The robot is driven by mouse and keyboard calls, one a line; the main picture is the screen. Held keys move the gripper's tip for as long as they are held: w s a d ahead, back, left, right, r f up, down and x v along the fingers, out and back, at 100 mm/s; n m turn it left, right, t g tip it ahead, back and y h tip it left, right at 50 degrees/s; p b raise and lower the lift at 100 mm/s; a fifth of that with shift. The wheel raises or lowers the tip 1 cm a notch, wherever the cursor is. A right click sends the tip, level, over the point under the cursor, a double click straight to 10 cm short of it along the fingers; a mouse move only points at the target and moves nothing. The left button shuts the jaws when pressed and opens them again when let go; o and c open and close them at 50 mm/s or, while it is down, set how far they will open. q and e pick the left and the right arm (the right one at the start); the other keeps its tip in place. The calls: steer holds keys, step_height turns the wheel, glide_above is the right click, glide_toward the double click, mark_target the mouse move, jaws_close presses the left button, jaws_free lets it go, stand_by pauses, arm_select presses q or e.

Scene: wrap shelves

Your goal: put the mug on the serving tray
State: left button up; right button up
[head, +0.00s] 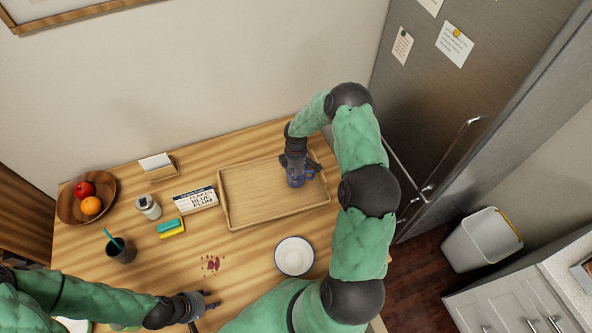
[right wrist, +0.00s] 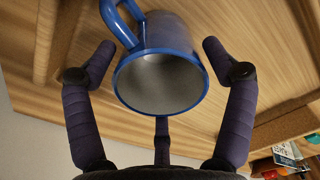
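The serving tray (head: 245,212) is a pale wooden rectangle with a raised rim, on the table. The blue mug (head: 296,182) is at the tray's right part, partly hidden under my right gripper (head: 295,168). In the right wrist view the mug (right wrist: 160,82) shows its grey inside and blue rim, handle to the upper left. It appears upright on the tray floor. The right gripper's fingers are spread around the mug with gaps at both sides. My left gripper (head: 203,304) is open and empty over the table's front part.
A white bowl (head: 294,256) stands in front of the tray. Left of the tray are a lettered box (head: 195,199), a sponge (head: 171,228), a jar (head: 148,206), a dark cup (head: 121,250) and a fruit bowl (head: 68,208). A red stain (head: 211,264) marks the table. A fridge (head: 450,90) stands at right.

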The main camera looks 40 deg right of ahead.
steer(key=shift+r, duration=0.15)
